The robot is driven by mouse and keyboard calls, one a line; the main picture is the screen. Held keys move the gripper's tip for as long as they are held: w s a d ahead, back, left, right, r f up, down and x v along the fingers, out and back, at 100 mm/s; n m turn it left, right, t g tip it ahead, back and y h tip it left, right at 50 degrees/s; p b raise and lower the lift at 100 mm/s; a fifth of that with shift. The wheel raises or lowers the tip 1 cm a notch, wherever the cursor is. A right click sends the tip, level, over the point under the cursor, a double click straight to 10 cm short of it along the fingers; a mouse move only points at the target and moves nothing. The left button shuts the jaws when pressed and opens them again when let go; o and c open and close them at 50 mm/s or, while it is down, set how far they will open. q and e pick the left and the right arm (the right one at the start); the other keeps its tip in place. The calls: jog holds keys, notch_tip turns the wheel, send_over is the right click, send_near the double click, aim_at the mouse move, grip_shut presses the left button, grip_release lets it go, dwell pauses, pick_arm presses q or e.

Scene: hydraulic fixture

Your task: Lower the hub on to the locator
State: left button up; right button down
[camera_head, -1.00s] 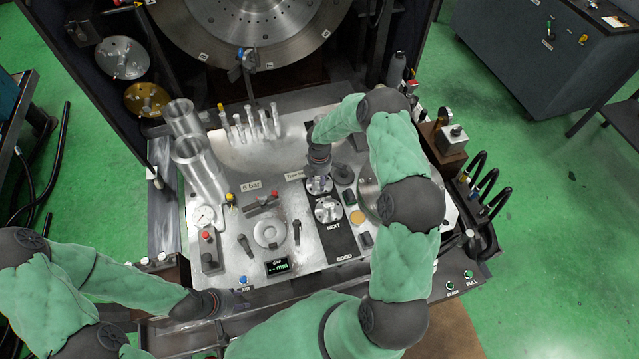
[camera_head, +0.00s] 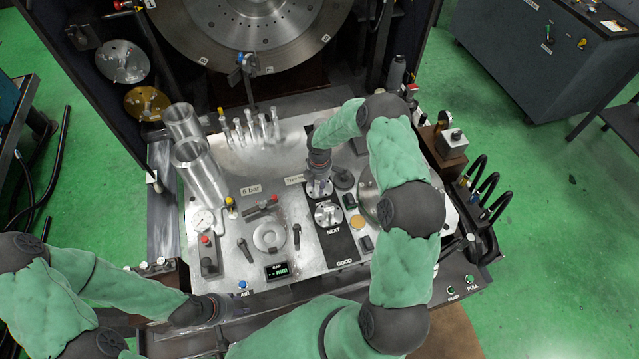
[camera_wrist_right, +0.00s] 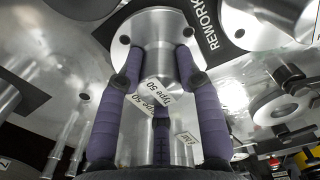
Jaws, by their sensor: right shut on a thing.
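My right gripper (camera_head: 319,176) reaches down over the dark strip on the fixture plate. In the right wrist view its purple fingers (camera_wrist_right: 157,100) are shut around a silver metal hub (camera_wrist_right: 152,125) with a wide drilled flange and "Type 50" labels. The hub's flange also shows under the gripper in the head view (camera_head: 319,190). I cannot tell whether the hub touches the strip. A flat ringed disc, seemingly the locator (camera_head: 269,236), sits left of the strip between two dark clamp levers. My left gripper (camera_head: 217,307) is low at the plate's front edge; its fingers are unclear.
A second drilled metal part (camera_head: 328,214) sits on the strip just in front of the held hub. A gap display (camera_head: 276,271) lies in front of the disc.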

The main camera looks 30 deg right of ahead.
jog(key=shift+r+p, duration=1.3)
jog(key=shift+r, duration=1)
jog(key=c, duration=1.5)
grip_release()
grip_shut()
